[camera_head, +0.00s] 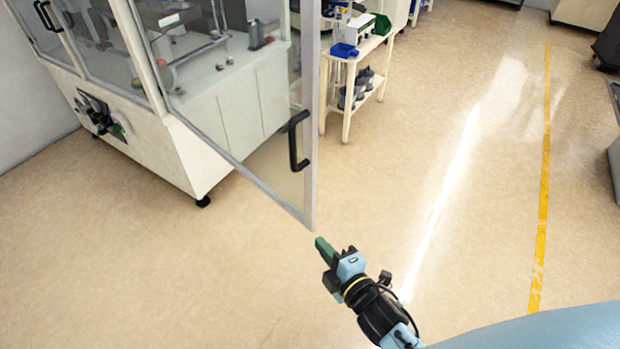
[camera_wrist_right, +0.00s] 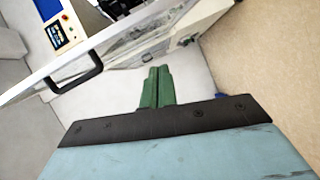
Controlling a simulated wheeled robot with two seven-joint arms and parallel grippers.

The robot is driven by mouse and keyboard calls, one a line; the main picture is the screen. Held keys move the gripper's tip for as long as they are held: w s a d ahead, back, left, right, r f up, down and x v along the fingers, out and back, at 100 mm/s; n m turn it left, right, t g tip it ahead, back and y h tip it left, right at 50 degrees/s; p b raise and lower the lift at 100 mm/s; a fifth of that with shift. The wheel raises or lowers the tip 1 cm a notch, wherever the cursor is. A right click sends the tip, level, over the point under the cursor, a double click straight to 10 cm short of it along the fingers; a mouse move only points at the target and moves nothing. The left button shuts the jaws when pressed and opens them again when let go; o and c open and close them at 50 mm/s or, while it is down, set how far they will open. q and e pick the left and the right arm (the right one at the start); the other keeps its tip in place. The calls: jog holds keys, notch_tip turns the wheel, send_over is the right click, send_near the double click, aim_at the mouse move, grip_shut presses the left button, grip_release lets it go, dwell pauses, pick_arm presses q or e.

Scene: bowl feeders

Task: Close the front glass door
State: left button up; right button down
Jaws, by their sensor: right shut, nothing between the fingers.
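The front glass door (camera_head: 311,120) is a clear panel in a pale frame, swung open out from the machine's cabinet (camera_head: 230,100). A black handle (camera_head: 293,140) sits on its free edge. In the head view my right gripper (camera_head: 321,243) is just below the door's lower free corner, apart from the handle in the picture. Its green fingers are together and empty. In the right wrist view the fingers (camera_wrist_right: 157,86) show side by side, and the door frame (camera_wrist_right: 125,32) with its black handle (camera_wrist_right: 78,78) lies beyond them. I cannot tell whether the fingers touch the door. My left gripper is not in view.
A cream cart (camera_head: 350,70) with a blue bin (camera_head: 344,50) stands behind the door. Another black handle (camera_head: 47,16) is on the cabinet's closed panels at the far left. The floor in front of the door is clear, with a yellow line (camera_head: 543,180) to the right.

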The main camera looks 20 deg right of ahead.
aim_at(310, 183)
notch_tip(310, 183, up, 8)
jog(key=w+f+n+t, duration=0.1)
jog(key=n+t, duration=0.1)
jog(key=shift+y, duration=0.4)
jog(key=w, duration=0.3)
jog(key=w+p, duration=0.1)
jog(key=w, duration=0.3)
jog(key=w+d, duration=0.1)
jog(key=w, duration=0.3)
jog(key=shift+w+r+p, duration=0.2)
jog(key=shift+r+p, duration=0.05)
jog(key=shift+p, duration=0.05)
jog(key=shift+d, duration=0.1)
jog(key=shift+w, duration=0.2)
